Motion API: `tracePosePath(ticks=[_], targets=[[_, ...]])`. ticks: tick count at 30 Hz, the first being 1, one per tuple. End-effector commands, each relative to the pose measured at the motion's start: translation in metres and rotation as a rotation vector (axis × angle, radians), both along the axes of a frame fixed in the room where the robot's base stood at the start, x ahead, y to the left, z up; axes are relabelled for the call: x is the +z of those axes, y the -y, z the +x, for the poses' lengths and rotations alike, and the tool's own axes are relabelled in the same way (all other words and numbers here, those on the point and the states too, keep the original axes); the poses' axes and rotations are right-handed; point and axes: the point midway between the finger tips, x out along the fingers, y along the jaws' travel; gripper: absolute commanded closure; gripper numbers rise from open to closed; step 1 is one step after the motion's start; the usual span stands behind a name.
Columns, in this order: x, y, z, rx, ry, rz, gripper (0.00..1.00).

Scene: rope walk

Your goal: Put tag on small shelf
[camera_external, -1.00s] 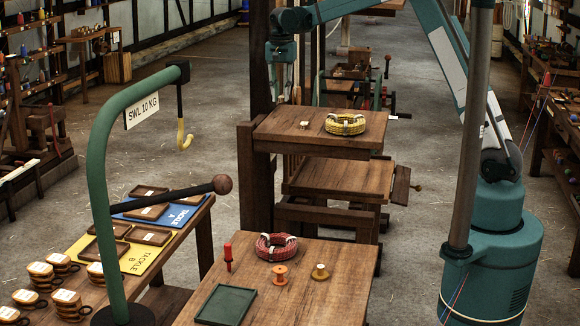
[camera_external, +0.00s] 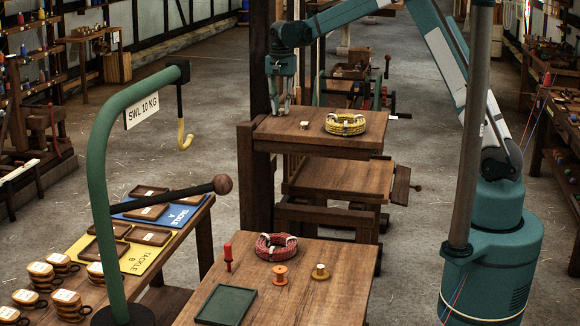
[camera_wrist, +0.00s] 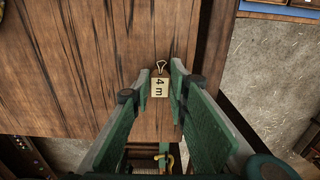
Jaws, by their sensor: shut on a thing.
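A small cream tag (camera_wrist: 160,88) marked "4 m", with a wire loop at its top, is between my fingertips in the wrist view. My gripper (camera_external: 280,111) is shut on it and points down at the back left of the upper wooden shelf (camera_external: 290,142). The bare planks of a wooden surface (camera_wrist: 100,55) lie behind the tag in the wrist view. I cannot tell whether the tag touches it. In the external view I cannot make out the tag in my fingers. A lower wooden shelf (camera_external: 335,182) stands beneath the upper one.
A yellow rope coil (camera_external: 345,123) and a small pale block (camera_external: 304,125) sit on the upper shelf. A red rope coil (camera_external: 275,246), spools and a green tray (camera_external: 226,305) are on the front bench. A green hook stand (camera_external: 100,200) rises at left. The lower shelf's top looks clear.

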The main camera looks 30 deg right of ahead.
Motion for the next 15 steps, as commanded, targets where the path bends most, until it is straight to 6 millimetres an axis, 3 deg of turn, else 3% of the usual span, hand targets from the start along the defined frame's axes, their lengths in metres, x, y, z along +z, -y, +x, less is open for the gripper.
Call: tracePosePath(ticks=[13,15], targets=[[-0.0043,0.0000,0.0000,0.000,0.000,0.000,0.88],[-0.0035,0.0000,0.0000,0.000,0.000,0.000,0.74]])
